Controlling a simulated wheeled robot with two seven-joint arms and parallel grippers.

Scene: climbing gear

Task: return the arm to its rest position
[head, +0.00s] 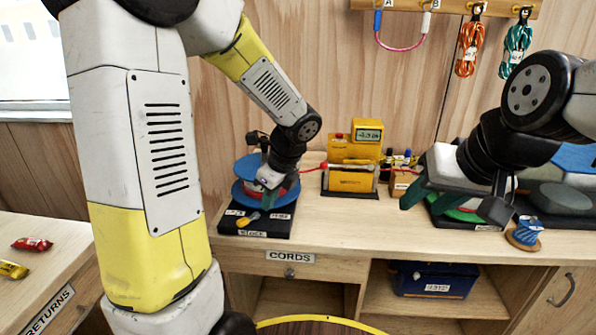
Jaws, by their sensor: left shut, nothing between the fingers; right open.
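My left arm (150,150) rises large at the left and bends down to the bench (350,230). My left gripper (270,197) is shut and empty. It is low in front of the blue spool (246,170), above the black base marked STOCK (282,226); whether it touches either is unclear. My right gripper (452,202) comes in from the right and is open, with its green-dark fingers spread. It is over a dark tray with something green (462,214), partly hidden by the fingers.
A yellow device with a display (352,150) stands behind, with a red cord running right. A small blue spool (525,232) stands at the bench's right front. Rope coils (470,45) hang from a wall rail. A blue box (435,279) sits on the shelf below.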

